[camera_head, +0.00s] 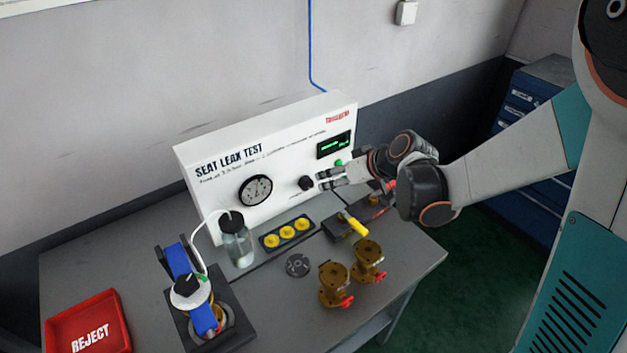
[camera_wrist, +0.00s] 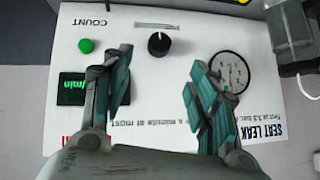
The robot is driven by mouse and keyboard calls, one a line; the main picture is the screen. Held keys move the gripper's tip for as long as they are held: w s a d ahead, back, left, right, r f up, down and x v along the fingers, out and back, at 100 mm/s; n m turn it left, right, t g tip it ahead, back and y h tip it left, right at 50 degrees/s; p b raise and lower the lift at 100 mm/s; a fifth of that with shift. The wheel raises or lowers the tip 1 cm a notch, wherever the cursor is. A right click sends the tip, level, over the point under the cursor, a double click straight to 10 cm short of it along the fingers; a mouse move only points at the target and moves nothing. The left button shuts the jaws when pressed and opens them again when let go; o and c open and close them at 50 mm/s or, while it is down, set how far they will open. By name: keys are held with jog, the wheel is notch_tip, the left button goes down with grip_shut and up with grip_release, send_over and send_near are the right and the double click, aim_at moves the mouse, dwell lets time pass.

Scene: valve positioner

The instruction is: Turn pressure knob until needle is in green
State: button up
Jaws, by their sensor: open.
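The black pressure knob (camera_head: 306,183) sits low on the front of the white seat leak test panel (camera_head: 217,179). My gripper (camera_head: 322,181) is open just to the right of the knob and in front of the panel. In the wrist view, the knob (camera_wrist: 158,44) shows beyond and between the spread fingers of my gripper (camera_wrist: 160,70); nothing is between the jaws. The round gauge (camera_head: 255,190) is left of the knob. In the wrist view, which is upside down, the gauge (camera_wrist: 230,72) is right of the knob. Its needle and green zone are too small to read.
A green button (camera_head: 339,163) and a display (camera_head: 334,145) are at the panel's right. A water bottle (camera_head: 237,246), yellow cups (camera_head: 287,232), brass valves (camera_head: 334,285), a clamp fixture (camera_head: 196,300) and a red reject tray (camera_head: 88,328) stand on the grey bench (camera_head: 120,250).

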aim_at(309, 184)
jog(key=b+x, duration=0.3)
jog(key=x, duration=0.9)
jog(key=shift+w+a+f+b, duration=0.1)
jog(key=shift+w+f+b, duration=0.05)
jog(key=shift+f+b, duration=0.2)
jog(key=c, duration=1.1)
